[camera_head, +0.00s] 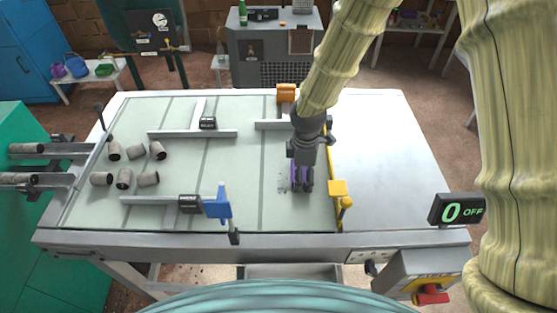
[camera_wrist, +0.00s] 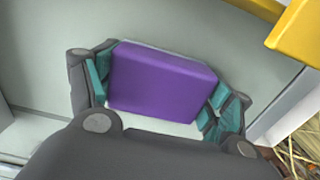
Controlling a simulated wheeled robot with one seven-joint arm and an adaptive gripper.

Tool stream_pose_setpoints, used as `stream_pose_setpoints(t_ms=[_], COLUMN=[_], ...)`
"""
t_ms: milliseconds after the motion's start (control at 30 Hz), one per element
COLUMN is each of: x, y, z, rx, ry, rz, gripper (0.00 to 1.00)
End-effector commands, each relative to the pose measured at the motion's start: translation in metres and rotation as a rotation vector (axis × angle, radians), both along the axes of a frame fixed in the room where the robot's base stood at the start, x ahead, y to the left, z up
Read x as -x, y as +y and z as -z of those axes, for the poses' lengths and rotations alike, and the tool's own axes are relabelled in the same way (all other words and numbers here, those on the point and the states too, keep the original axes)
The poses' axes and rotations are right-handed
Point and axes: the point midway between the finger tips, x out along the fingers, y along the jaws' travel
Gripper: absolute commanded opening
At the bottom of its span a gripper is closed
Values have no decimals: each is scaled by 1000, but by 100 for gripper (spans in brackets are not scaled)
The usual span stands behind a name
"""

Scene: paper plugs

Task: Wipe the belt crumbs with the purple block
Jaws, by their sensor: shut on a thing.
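My gripper (camera_head: 302,186) is shut on the purple block (camera_head: 295,174) at the right part of the pale green belt (camera_head: 225,150). In the wrist view the purple block (camera_wrist: 163,82) sits between the teal finger pads of my gripper (camera_wrist: 160,92). The block is low over the belt; I cannot tell whether it touches it. Dark crumbs (camera_head: 283,186) lie on the belt just left of the block. Part of the crumb patch may be hidden by the block and gripper.
Several grey paper plugs (camera_head: 124,178) lie on the belt's left side. Grey guide bars (camera_head: 192,133) and a blue paddle (camera_head: 217,204) stand on the belt. A yellow post (camera_head: 338,188) stands close right of my gripper. A counter (camera_head: 456,210) reads 0 OFF.

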Motion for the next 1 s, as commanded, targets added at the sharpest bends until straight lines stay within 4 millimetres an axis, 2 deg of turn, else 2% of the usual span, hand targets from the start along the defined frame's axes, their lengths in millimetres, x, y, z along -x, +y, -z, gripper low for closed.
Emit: stream_pose_setpoints(t_ms=[233,267,367,500,1000], x=[0,-1,0,-1,0], y=[-18,-20,-28,-27,-29], z=[1,-5,0,-33,-76], rx=[-1,-1,0,-2,-1], ry=[2,0,2,-1,0], rz=[-6,-6,-10,-9,-6], gripper=[50,50,50,50,50])
